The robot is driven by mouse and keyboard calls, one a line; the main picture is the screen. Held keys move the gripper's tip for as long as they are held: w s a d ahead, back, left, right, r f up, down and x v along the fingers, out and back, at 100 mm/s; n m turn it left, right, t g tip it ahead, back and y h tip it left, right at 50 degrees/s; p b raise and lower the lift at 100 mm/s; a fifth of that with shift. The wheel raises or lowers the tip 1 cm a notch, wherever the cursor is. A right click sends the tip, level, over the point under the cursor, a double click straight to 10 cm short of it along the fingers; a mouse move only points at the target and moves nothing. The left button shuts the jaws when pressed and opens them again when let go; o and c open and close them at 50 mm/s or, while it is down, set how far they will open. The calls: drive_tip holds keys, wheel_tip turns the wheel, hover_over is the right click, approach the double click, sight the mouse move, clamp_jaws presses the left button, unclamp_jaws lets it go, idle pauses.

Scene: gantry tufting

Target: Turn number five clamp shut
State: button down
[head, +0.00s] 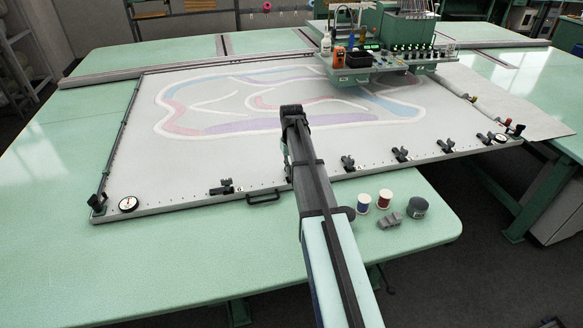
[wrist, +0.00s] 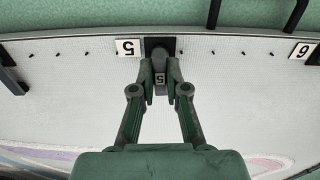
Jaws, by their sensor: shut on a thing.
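In the wrist view, number five clamp (wrist: 160,46) is a dark block on the pale frame edge, beside a white label plate marked 5 (wrist: 128,47). Its grey handle (wrist: 160,80), also marked 5, points away from the green table edge. My gripper (wrist: 160,72) is shut on this handle, one finger on each side. In the head view my arm covers the clamp and most of my gripper. Whether the clamp is fully shut I cannot tell.
Neighbouring clamps (head: 221,187) (head: 347,163) line the front rail. A black rail handle (head: 263,198) is close by. Thread spools (head: 363,203) (head: 384,199) and a dark jar (head: 417,208) stand on the table at right. The green tufting machine (head: 400,40) stands at the back.

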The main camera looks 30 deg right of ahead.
drive_tip(key=shift+m, duration=0.3)
drive_tip(key=c, duration=1.2)
unclamp_jaws()
drive_tip(key=shift+r, duration=0.15)
wheel_tip(320, 180, up, 12)
drive_tip(key=shift+f, duration=0.1)
